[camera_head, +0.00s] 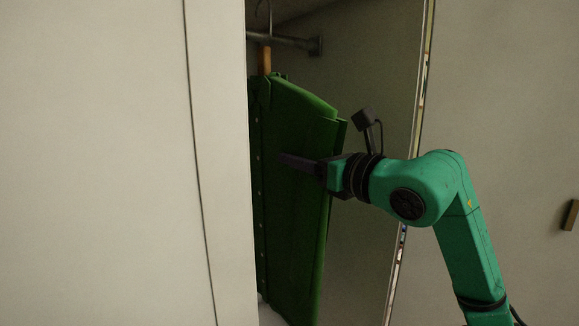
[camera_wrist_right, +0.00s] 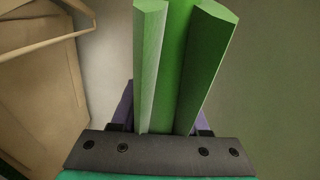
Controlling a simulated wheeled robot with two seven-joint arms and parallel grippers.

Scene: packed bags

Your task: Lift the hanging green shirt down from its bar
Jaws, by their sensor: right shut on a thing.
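The green shirt (camera_head: 292,200) hangs in the narrow wardrobe opening, its sleeve edge facing right. Its hanger (camera_head: 265,60) has a wooden neck and a metal hook that runs up out of the frame near the bar (camera_head: 288,40). Whether the hook rests on the bar cannot be seen. My right gripper (camera_head: 287,161) reaches in from the right at mid-height of the shirt and is shut on it. In the right wrist view green shirt parts (camera_wrist_right: 178,65) rise from between the jaws; the fingertips are hidden there. My left gripper is not in view.
A pale door panel (camera_head: 95,160) covers the left and hides part of the shirt. The opening's right edge (camera_head: 420,90) stands near my right wrist, with another pale panel and a handle (camera_head: 571,215) beyond. A tan boxy shape (camera_wrist_right: 40,75) shows in the wrist view.

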